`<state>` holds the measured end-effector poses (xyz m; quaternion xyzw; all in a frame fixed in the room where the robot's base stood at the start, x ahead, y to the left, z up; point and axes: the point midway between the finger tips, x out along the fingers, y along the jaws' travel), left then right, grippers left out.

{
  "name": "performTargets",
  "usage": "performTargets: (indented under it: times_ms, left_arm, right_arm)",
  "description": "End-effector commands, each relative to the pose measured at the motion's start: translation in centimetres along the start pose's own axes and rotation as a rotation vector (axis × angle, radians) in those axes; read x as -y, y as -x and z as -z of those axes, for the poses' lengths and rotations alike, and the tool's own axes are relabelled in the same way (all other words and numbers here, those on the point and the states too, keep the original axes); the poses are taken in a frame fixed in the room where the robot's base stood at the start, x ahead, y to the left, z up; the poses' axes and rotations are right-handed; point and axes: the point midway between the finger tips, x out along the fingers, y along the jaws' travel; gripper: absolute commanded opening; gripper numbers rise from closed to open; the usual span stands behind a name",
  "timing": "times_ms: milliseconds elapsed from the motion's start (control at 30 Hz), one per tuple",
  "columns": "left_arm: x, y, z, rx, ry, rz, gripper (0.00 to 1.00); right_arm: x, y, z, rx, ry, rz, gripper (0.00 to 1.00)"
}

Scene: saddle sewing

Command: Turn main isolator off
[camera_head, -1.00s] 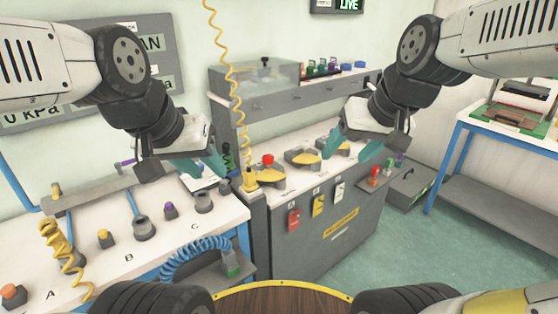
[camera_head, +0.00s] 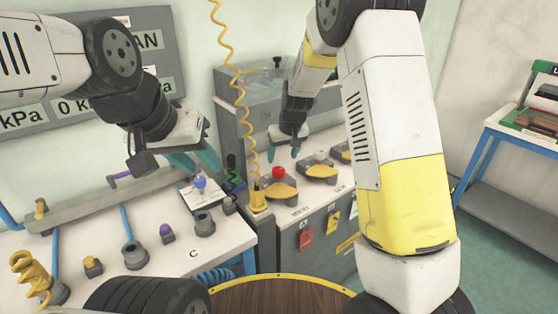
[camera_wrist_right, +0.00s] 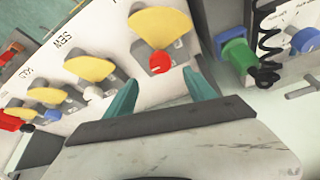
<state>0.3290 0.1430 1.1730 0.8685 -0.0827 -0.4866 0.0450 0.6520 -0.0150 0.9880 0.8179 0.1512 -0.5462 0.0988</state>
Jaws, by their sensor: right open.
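A red knob (camera_head: 279,172) stands by a yellow sector plate (camera_head: 283,189) at the left end of a row of similar switches on the console. In the right wrist view the red knob (camera_wrist_right: 158,62) sits below its yellow sector (camera_wrist_right: 161,27). I cannot read which switch is the main isolator. My right gripper (camera_head: 288,146) hangs above and behind the red knob, open and empty. In its wrist view the knob shows between and beyond the teal fingertips (camera_wrist_right: 162,83), apart from both. My left gripper (camera_head: 200,164) is empty, above the white bench.
Further switches with yellow sectors (camera_wrist_right: 90,67) run along the console. A yellow coiled cord (camera_head: 243,115) hangs left of my right gripper. A green fitting with a black coil (camera_wrist_right: 238,52) is near the knob. Red and yellow tags (camera_head: 306,238) hang on the console front.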

Motion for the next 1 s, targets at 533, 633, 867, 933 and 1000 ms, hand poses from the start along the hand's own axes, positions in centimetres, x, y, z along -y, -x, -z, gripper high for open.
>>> performTargets:
  times_ms: [533,633,867,933,1000]
  left_arm:
    - [0.0,0.0,0.0,0.0,0.0,0.0,0.36]
    - [0.0,0.0,0.0,0.0,0.0,0.0,0.36]
    - [0.0,0.0,0.0,0.0,0.0,0.0,0.36]
    - [0.0,0.0,0.0,0.0,0.0,0.0,0.36]
    - [0.0,0.0,0.0,0.0,0.0,0.0,0.36]
  right_arm:
    - [0.1,-7.3,0.0,0.002,0.005,-0.003,0.64]
    - [0.1,-7.9,0.0,0.002,0.004,-0.002,0.64]
    - [0.1,-8.1,0.1,0.001,0.004,-0.003,0.64]
    - [0.1,-8.1,0.1,0.001,0.004,-0.003,0.6]
    - [0.1,-8.1,0.1,0.001,0.004,-0.003,0.46]
